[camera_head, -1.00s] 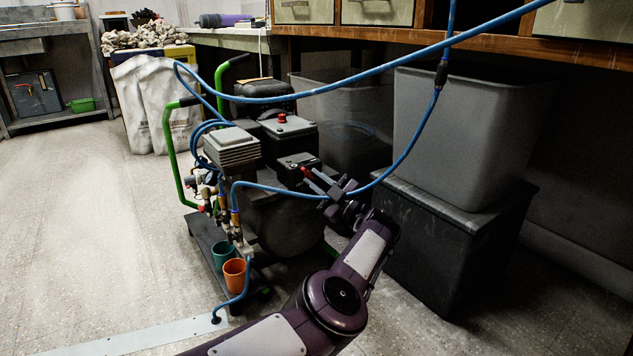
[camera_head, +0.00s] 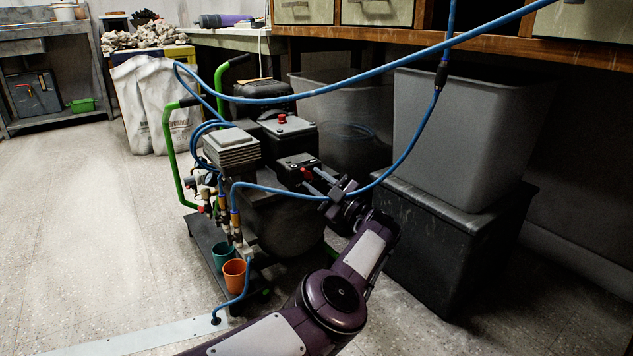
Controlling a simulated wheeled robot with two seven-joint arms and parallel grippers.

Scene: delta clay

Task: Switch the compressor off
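The compressor (camera_head: 281,216) stands on the floor left of centre, with a dark tank, grey finned head and green handles. A red knob (camera_head: 282,118) sits on its upper black box. Another small red part (camera_head: 307,173) shows at the right edge of its lower dark box (camera_head: 296,160). My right gripper is out of view.
A grey bin (camera_head: 465,135) on a black box (camera_head: 445,245) stands to the right. Orange (camera_head: 234,273) and teal cups sit on the compressor's base. The left floor is clear.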

